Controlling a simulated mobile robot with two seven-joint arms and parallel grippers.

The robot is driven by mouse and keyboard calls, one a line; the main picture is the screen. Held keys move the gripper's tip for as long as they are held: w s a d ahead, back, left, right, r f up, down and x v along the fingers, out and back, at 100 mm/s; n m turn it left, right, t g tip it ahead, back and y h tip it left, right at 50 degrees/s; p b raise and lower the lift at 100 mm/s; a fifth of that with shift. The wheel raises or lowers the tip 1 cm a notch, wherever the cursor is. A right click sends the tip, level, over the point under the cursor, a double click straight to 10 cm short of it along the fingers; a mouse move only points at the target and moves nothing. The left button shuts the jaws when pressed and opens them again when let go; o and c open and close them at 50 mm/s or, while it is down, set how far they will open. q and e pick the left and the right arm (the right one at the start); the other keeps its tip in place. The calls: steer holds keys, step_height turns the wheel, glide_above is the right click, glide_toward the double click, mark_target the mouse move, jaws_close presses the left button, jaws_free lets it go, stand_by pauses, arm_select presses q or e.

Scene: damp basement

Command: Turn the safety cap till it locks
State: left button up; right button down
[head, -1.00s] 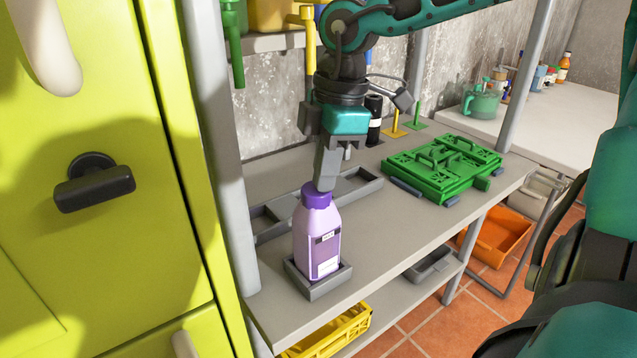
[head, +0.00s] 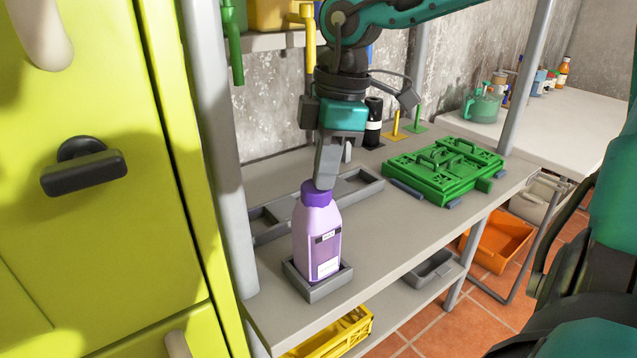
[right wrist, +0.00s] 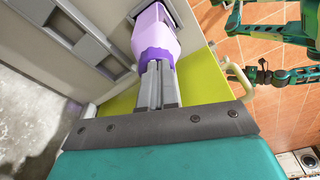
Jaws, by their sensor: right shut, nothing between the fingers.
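A lilac bottle (head: 317,240) with a purple safety cap (head: 316,194) stands upright in a small grey square holder (head: 318,288) on the workbench. My right gripper (head: 322,184) points down onto the top of the cap with its fingers shut and nothing between them. In the right wrist view the shut fingers (right wrist: 158,75) reach to the purple cap (right wrist: 151,58), with the lilac bottle (right wrist: 153,28) beyond. The fingertips appear to touch the cap top; the exact contact is hidden. My left gripper is not in view.
A long grey tray (head: 350,190) lies behind the bottle. A green case (head: 445,170) sits to the right on the bench (head: 400,235). A yellow-green cabinet (head: 100,240) stands close on the left. A yellow crate (head: 335,333) is on the lower shelf.

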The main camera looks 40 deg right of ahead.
steer(key=shift+s+a+f+m+b, duration=0.1)
steer(key=shift+a+m+b, duration=0.05)
steer(key=shift+m+b, duration=1)
steer(key=shift+a+f+m+b, duration=0.1)
steer(key=shift+m+b, duration=0.95)
steer(key=shift+b, duration=0.15)
stand_by(0.9)
steer(key=shift+a+r+m+h+b, duration=0.1)
steer(key=shift+m+h+b, duration=0.4)
steer(key=shift+m+b, duration=0.6)
steer(key=shift+a, duration=0.2)
stand_by(0.5)
steer(key=shift+b, duration=0.75)
